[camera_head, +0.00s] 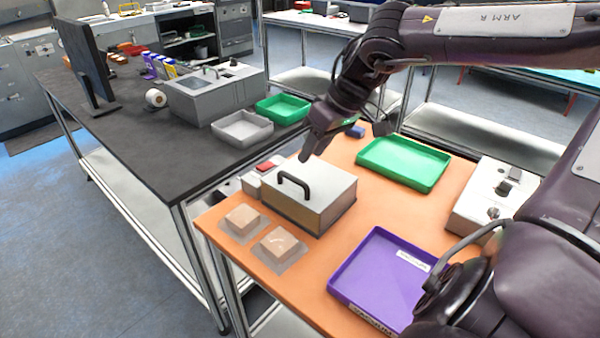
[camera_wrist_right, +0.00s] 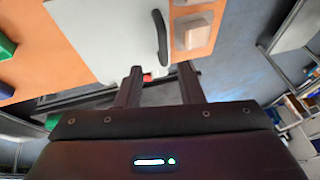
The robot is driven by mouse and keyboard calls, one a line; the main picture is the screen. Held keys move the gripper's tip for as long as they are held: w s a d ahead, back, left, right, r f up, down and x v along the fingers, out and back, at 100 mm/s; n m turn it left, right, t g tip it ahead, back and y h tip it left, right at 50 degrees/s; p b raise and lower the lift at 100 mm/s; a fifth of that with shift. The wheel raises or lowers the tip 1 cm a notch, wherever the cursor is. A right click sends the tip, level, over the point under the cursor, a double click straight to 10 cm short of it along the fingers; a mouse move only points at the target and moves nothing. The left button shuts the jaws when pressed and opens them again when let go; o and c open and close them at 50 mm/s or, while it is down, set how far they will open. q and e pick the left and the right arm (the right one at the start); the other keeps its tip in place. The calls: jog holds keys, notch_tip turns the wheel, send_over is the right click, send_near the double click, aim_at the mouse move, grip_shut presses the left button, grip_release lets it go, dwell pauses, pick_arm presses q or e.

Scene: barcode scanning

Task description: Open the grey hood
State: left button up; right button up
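The grey hood (camera_head: 330,200) is a box with a pale top and a black handle (camera_head: 294,183), standing on the orange table. It looks closed. My right gripper (camera_head: 307,155) is above and behind the hood, with its fingers pointing down near the handle. In the right wrist view the two fingers (camera_wrist_right: 161,82) are spread with nothing between them. The hood's pale top (camera_wrist_right: 105,38) and the curved handle (camera_wrist_right: 161,38) lie beyond the fingertips there, apart from them. My left gripper is not in view.
A green tray (camera_head: 404,166), a purple tray (camera_head: 375,275) and a white device (camera_head: 490,205) share the orange table (camera_head: 300,290). Two brown boxes lie in front of the hood, and a small device with a red top (camera_head: 264,168) is beside it. A dark table stands left.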

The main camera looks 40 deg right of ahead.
aim_at(296, 178)
jog(key=x, duration=0.6)
jog(key=shift+s+a+r+p, duration=0.1)
jog(key=shift+s+a+p, duration=0.05)
jog(key=shift+a+p, duration=0.15)
jog(key=shift+w+f, duration=0.25)
jog(key=shift+f, duration=0.25)
grip_shut()
